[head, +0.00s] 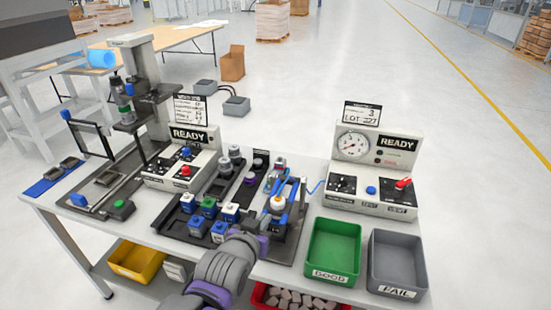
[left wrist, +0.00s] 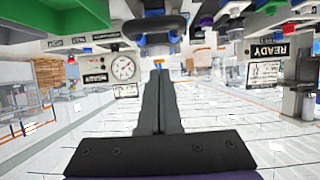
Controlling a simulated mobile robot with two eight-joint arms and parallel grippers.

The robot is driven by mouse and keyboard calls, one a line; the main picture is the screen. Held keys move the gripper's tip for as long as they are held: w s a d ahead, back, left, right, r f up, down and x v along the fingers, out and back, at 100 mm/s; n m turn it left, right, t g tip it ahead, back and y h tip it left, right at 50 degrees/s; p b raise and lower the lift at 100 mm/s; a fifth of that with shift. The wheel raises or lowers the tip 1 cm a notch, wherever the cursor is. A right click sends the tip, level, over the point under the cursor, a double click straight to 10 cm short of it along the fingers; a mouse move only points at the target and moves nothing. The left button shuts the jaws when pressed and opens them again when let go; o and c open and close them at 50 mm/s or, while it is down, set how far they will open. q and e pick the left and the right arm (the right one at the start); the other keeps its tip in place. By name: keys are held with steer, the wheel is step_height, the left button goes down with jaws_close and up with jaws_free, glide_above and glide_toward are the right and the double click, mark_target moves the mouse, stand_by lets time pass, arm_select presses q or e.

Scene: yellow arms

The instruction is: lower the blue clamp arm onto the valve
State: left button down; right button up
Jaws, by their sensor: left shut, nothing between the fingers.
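The clamp fixture (head: 290,222) stands on the bench right of the black parts tray. A valve with a white and orange top (head: 278,203) sits in it. Blue clamp parts (head: 301,192) rise beside and behind the valve; whether the blue arm touches it I cannot tell. My left gripper (head: 266,230) reaches in from below, just in front of the fixture, its tips partly hidden. In the left wrist view its dark fingers (left wrist: 160,85) are together and empty, pointing at a blue and dark part (left wrist: 158,40) of the fixture. My right gripper is not in view.
The tray (head: 175,222) of blue, green and white-topped parts lies left of the fixture. A green GOOD bin (head: 311,270) and grey FAIL bin (head: 375,283) stand right. A READY test box (head: 372,195) is behind them, a press (head: 140,85) far left.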

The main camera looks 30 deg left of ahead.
arm_select(q)
steer(key=f+b, duration=0.1)
steer(key=f, duration=0.1)
steer(key=s+f+b, duration=0.1)
steer(key=f, duration=0.2)
steer(key=shift+s+d+f, duration=0.2)
steer(key=shift+f, duration=0.05)
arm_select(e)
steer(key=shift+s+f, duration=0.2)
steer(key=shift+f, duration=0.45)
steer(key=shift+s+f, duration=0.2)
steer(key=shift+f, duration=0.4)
